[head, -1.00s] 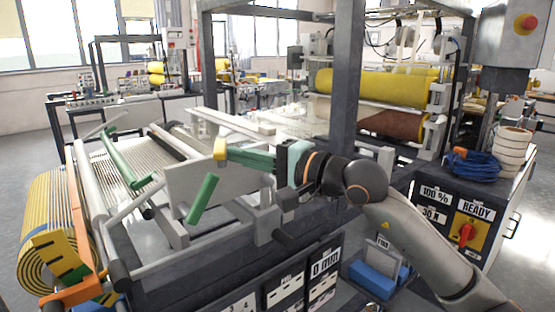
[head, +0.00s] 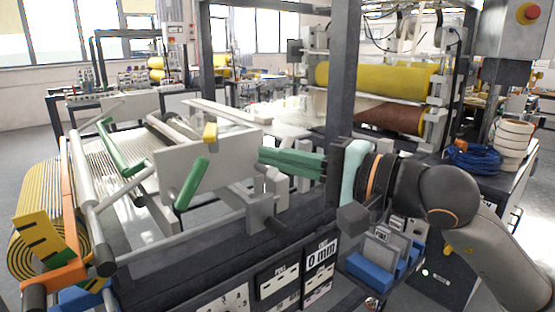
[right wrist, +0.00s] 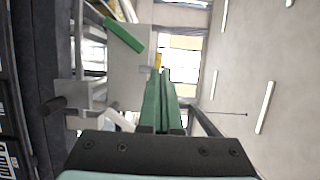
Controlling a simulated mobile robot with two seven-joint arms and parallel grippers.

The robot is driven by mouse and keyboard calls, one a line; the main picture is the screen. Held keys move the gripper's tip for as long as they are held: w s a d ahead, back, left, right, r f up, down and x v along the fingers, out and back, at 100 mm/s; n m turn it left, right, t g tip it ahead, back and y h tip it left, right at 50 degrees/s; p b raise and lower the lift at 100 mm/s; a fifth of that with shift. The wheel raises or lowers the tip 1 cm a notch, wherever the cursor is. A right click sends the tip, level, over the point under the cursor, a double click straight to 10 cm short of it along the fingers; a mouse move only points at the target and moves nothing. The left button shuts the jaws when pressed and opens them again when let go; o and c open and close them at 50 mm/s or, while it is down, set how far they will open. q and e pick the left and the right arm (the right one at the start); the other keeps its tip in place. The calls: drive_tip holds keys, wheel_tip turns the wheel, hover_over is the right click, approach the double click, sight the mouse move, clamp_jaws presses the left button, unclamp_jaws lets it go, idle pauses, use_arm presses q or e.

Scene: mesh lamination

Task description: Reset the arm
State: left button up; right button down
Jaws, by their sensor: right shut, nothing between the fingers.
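My right gripper (head: 262,156) has green fingers and reaches in from the right in the head view, in front of the machine frame. Its fingers lie together with nothing between them; the right wrist view also shows the green fingers (right wrist: 162,90) close side by side. The fingertips are just right of a light grey plate (head: 195,165) with a yellow block (head: 211,133) at its top and a green handle (head: 191,184) in front. I cannot tell whether they touch the plate. My left gripper is in neither view.
A striped roll (head: 45,215) with an orange arm stands at the left. A yellow roller (head: 375,78) and a brown roller (head: 392,117) sit at the back right. A blue holder (head: 372,272) with grey pieces is below my right arm. A dark upright post (head: 339,90) stands close behind my gripper.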

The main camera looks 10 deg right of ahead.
drive_tip(key=shift+f, duration=0.1)
